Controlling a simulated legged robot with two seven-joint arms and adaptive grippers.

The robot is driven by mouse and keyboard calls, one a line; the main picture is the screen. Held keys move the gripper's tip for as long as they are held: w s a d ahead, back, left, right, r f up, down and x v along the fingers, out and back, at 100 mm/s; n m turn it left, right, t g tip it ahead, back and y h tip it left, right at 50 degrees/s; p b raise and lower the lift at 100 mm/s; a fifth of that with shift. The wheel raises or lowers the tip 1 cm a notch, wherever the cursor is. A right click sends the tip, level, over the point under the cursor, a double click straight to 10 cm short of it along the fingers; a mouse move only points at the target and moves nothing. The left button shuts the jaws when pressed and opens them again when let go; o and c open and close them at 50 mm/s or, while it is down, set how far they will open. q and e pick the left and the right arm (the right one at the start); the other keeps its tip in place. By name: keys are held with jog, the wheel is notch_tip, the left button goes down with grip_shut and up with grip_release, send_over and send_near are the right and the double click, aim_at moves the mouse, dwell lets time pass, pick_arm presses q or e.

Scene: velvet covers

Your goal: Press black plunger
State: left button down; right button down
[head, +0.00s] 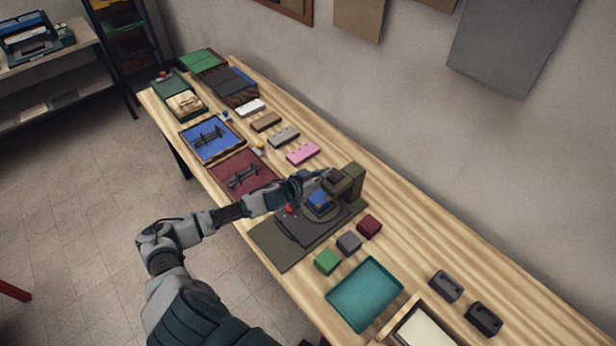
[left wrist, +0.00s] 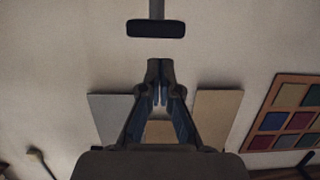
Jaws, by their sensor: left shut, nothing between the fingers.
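An olive press (head: 353,182) stands on the table with a dark base plate. A blue block (head: 319,198) sits in it under the press head. A black bar-shaped part on a grey stem, which looks like the plunger (left wrist: 155,28), shows ahead of the fingers in the left wrist view. My left gripper (head: 322,175) reaches over the press from the left, close to the press head, and hides part of it. Its fingers (left wrist: 160,92) are together and empty. I cannot tell whether they touch the plunger. My right gripper is not in view.
Green (head: 327,261), grey (head: 349,242) and dark red (head: 369,226) blocks stand in front of the press. A teal tray (head: 366,293) lies nearer. Two dark blocks (head: 446,286) sit at the right. A maroon tray (head: 243,176) and a blue tray (head: 211,138) lie behind my arm.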

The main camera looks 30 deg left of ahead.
pick_arm(q)
jog(key=b+v, duration=0.1)
jog(key=v, duration=0.6)
jog(key=shift+s, duration=0.4)
jog(key=shift+f, duration=0.1)
dwell(0.4)
